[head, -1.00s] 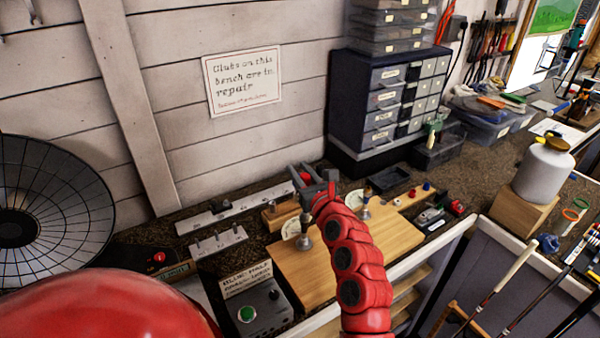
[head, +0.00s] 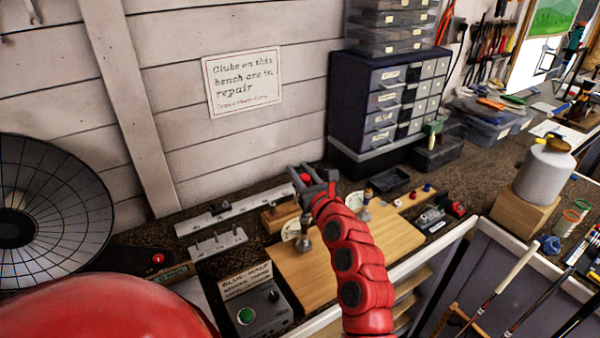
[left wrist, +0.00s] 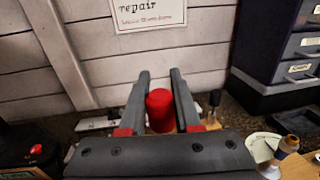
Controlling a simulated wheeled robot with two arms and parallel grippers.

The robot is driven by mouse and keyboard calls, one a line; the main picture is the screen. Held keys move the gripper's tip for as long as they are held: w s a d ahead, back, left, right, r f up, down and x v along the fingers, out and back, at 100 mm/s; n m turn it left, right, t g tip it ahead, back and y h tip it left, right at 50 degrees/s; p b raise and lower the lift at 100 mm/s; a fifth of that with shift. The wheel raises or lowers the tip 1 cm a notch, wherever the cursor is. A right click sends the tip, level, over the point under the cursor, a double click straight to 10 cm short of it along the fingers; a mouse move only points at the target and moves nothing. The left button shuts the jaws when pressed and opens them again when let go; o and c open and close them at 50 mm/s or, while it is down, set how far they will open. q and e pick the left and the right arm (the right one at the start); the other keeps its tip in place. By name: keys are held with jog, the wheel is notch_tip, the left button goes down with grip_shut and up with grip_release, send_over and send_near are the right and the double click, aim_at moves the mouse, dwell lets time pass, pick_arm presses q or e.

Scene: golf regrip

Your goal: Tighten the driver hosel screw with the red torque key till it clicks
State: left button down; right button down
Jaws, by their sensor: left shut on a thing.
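My left gripper (head: 313,180) is above the back edge of a wooden board, its fingers pointing toward the wall. It is shut on a red cylindrical thing, which looks like the red torque key (head: 305,178). In the left wrist view the red key (left wrist: 160,108) stands between the two grey fingers (left wrist: 160,92); its lower end is hidden. A metal post (head: 304,232) with a pale round dial stands on the board below the gripper. I cannot make out the driver head or the hosel screw. My right gripper is not in view.
The wooden board (head: 305,275) lies on the dark bench. A grey box with a green button (head: 256,308) stands front left, and metal racks (head: 218,243) lie behind it. A drawer cabinet (head: 385,100) stands at the back. A white jar (head: 545,175) is at right.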

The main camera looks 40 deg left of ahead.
pick_arm(q)
jog(key=shift+f, duration=0.1)
dwell(0.3)
jog(key=shift+b, duration=0.4)
jog(key=shift+f+b, duration=0.95)
jog(key=shift+b, duration=0.15)
jog(key=c, duration=0.5)
grip_release()
jog(key=shift+r, duration=0.1)
jog(key=shift+b+v, duration=2.75)
jog(key=shift+v, duration=5.95)
